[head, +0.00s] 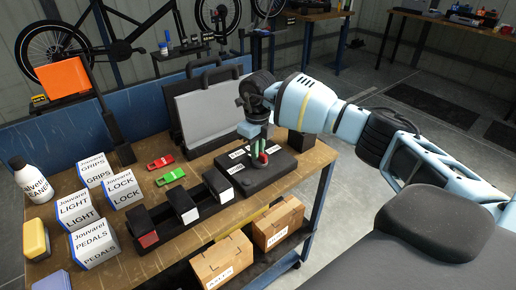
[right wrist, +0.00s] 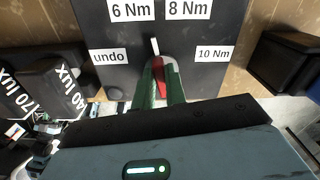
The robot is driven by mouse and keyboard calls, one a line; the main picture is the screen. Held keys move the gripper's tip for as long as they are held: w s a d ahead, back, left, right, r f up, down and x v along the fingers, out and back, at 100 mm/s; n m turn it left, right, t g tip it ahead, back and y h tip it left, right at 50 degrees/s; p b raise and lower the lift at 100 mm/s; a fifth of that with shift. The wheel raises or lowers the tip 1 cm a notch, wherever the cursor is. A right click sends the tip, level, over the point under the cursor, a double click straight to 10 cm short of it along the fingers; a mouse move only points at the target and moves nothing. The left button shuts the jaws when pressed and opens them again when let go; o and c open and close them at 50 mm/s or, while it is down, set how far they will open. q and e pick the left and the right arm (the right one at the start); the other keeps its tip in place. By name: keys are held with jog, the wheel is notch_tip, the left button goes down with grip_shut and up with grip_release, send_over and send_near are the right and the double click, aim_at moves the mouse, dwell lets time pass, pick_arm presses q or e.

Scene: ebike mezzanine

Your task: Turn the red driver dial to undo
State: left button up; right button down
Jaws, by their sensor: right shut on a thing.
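The red driver dial (right wrist: 159,75) sits on a dark box (right wrist: 160,45) with white labels reading undo (right wrist: 109,56), 6 Nm, 8 Nm and 10 Nm. Its white pointer (right wrist: 155,46) points up, between 6 Nm and 8 Nm. My right gripper (right wrist: 160,72) is shut on the dial, with one green finger on each side of it. In the head view the right gripper (head: 259,155) reaches down onto the box (head: 277,179) at the bench's right part, and the dial is mostly hidden by the fingers. My left gripper is not in view.
On the wooden bench (head: 150,262) stand a grey case (head: 212,107) behind the box, a row of black blocks (head: 182,206) to its left, and red and green small tools. White labelled boxes (head: 93,247) stand farther left. Cartons (head: 222,262) sit on a lower shelf.

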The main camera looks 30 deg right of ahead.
jog(key=n, duration=0.6)
jog(key=shift+s+a, duration=0.1)
jog(key=shift+a, duration=0.1)
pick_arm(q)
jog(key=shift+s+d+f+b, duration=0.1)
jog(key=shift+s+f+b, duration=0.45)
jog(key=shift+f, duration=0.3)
pick_arm(e)
jog(key=n, duration=0.6)
jog(key=shift+s+a+n, duration=0.1)
jog(key=shift+s+n, duration=0.1)
jog(key=shift+n, duration=0.1)
jog(key=c, duration=1.4)
grip_release()
jog(key=shift+c, duration=0.2)
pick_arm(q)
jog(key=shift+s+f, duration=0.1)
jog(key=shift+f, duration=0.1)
pick_arm(e)
notch_tip(320, 180, up, 8)
jog(key=shift+f, duration=0.15)
